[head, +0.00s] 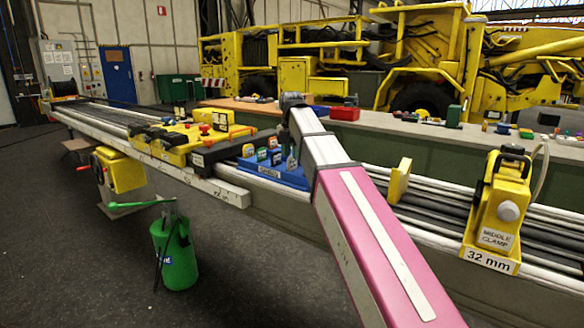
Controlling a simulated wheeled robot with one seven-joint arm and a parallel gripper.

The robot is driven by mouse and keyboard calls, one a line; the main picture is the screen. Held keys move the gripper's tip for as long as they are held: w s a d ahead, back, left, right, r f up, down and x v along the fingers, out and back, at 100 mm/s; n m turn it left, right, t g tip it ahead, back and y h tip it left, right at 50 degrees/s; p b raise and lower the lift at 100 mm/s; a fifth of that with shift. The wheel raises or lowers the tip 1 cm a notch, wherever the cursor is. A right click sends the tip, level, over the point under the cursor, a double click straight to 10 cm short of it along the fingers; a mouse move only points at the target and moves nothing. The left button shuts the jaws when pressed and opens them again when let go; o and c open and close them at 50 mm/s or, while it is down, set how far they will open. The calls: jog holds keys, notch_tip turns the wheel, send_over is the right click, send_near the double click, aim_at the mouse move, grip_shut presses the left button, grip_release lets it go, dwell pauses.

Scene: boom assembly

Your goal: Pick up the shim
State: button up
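I cannot single out the shim for certain. A blue tray (285,177) with a label on its front sits on the long boom, left of my pink and white arm. Several small dark, blue and green pieces (262,154) with pale labels stand in it. My gripper (292,164) appears small and grey at the tray's right part, below my arm's far end. Its fingertips are too small to read, and I cannot tell whether it touches a piece. Part of the tray's right side is hidden by my arm.
A yellow tool tray (180,143) lies left of the blue tray. A yellow upright plate (400,181) and a yellow "middle clamp 32 mm" unit (497,213) stand on the boom to the right. A green canister (175,255) stands on the floor. A red box (344,113) sits behind.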

aim_at(292, 170)
notch_tip(292, 170, down, 4)
jog(key=shift+r, duration=0.2)
jog(key=shift+c, duration=0.3)
grip_shut()
jog(key=shift+r, duration=0.1)
